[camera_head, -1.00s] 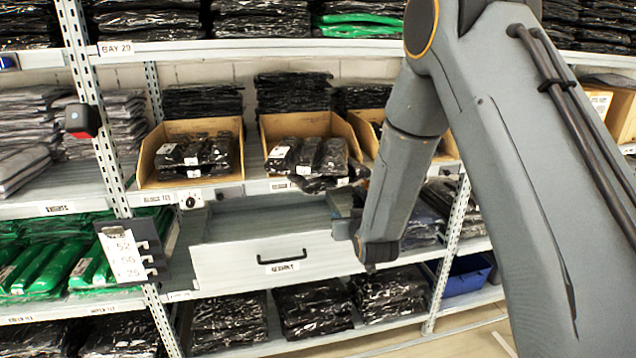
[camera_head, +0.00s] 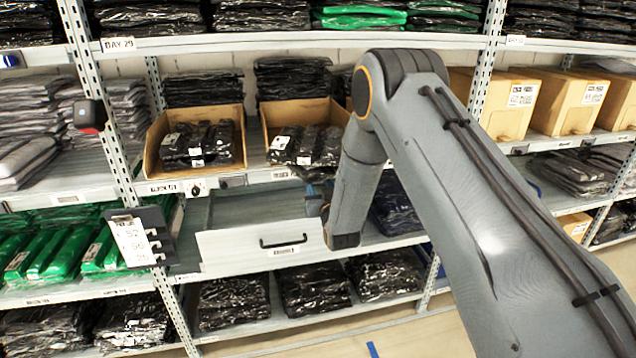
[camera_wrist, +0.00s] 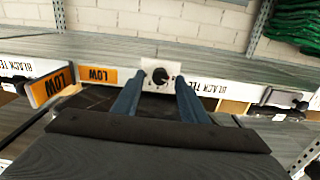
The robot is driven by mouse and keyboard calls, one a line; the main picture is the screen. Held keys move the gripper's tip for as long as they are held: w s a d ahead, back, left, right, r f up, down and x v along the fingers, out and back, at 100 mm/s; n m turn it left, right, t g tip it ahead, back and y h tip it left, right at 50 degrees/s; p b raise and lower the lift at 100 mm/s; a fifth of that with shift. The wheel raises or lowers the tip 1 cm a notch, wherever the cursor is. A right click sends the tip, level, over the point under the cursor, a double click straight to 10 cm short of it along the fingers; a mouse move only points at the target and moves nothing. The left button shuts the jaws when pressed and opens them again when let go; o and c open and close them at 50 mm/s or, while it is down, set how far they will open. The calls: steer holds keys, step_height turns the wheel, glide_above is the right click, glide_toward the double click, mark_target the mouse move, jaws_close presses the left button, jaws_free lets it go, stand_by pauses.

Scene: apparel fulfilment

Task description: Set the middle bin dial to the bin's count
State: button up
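In the wrist view, a dial (camera_wrist: 160,77) with a black round knob on a white plate sits on the shelf's front edge. My gripper (camera_wrist: 158,92) is open, its two blue-grey fingers on either side of the dial in the picture; contact cannot be told. The knob's setting is too small to read. In the head view, my gripper's fingers are mostly hidden by my arm near the middle bin (camera_head: 268,125), a cardboard box with several black packets. Another dial (camera_head: 196,189) shows under the left bin (camera_head: 151,150).
An orange LOW tag (camera_wrist: 52,86) juts out beside the dial; BLACK TEE labels line the edge, upside down in the wrist view. A drawer (camera_head: 225,248) stands pulled out below. A number card (camera_head: 132,241) hangs at the left post. Cardboard boxes (camera_head: 565,103) stand right.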

steer(key=shift+w, duration=0.25)
jaws_close()
steer(key=shift+m+b, duration=4.5)
steer(key=shift+m, duration=3.4)
